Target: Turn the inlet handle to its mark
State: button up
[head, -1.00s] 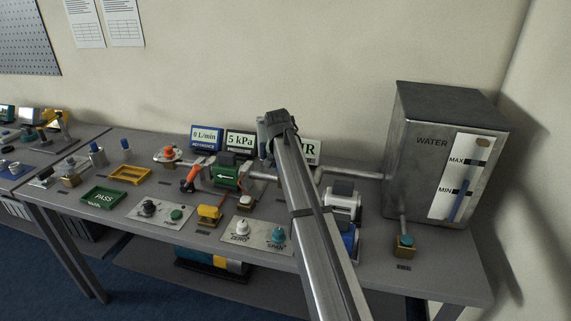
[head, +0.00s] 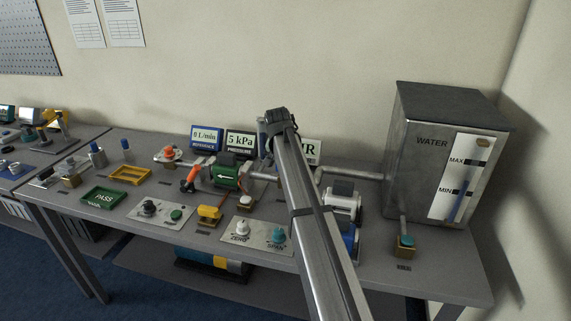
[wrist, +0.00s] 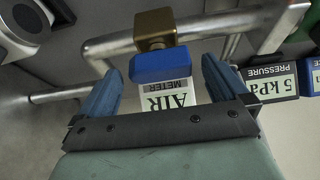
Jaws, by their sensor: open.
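In the wrist view a blue handle (wrist: 160,68) sits on a brass valve body (wrist: 154,28) on the grey pipe; I take it to be the inlet handle, though no label on it shows. My gripper (wrist: 161,63) is open, with one blue finger on each side of the handle. A gap shows between each finger and the handle. No mark for the handle can be made out. In the head view my own arm hides the handle and most of the gripper.
The AIR METER sign (wrist: 178,97) and the pressure display (wrist: 270,80) lie close by in the wrist view. In the head view the pipe (head: 350,174) runs right to the water tank (head: 412,165). The green pump (head: 226,174) stands left of my arm.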

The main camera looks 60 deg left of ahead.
jog(key=v, duration=1.3)
jog(key=shift+d, duration=0.1)
